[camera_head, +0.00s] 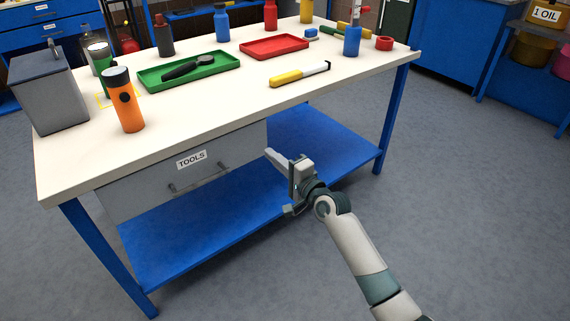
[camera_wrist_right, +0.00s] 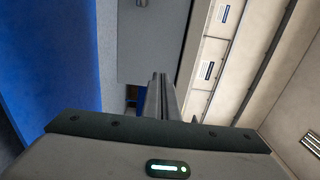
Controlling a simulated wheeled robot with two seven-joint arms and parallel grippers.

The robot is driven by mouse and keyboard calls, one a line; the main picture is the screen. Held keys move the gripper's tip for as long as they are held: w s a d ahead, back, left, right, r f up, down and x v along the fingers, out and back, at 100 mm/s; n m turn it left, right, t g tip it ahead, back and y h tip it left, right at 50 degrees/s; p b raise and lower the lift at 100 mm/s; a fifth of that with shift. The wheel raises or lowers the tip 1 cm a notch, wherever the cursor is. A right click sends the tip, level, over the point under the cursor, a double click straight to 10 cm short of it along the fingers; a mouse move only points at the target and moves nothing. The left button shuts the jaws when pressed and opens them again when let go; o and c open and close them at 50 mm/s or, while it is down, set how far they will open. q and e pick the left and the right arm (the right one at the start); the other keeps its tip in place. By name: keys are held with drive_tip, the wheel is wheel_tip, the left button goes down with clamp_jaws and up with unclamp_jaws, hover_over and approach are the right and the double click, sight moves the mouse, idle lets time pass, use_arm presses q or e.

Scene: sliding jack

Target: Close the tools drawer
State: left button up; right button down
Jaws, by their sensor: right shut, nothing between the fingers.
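The tools drawer (camera_head: 150,184) is a grey box under the front edge of the workbench, with a white TOOLS label and a bar handle (camera_head: 200,181). Its front looks close to the bench edge and no inside shows, so I cannot tell whether it stands slightly out. My right gripper (camera_head: 270,154) is shut and empty, in front of the bench to the right of the handle, apart from it. Its closed fingers (camera_wrist_right: 161,98) also show in the right wrist view, pointing towards a grey panel. My left gripper is out of view.
The workbench (camera_head: 240,105) has a pale top carrying a grey bin (camera_head: 47,95), an orange flashlight (camera_head: 126,105), a green tray (camera_head: 155,83) and a red tray (camera_head: 274,47). A blue lower shelf (camera_head: 190,240) lies below the drawer. The grey floor in front is clear.

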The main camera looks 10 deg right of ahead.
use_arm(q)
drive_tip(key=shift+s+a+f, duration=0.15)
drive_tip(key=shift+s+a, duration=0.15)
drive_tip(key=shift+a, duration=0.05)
use_arm(e)
drive_tip(key=v, duration=0.5)
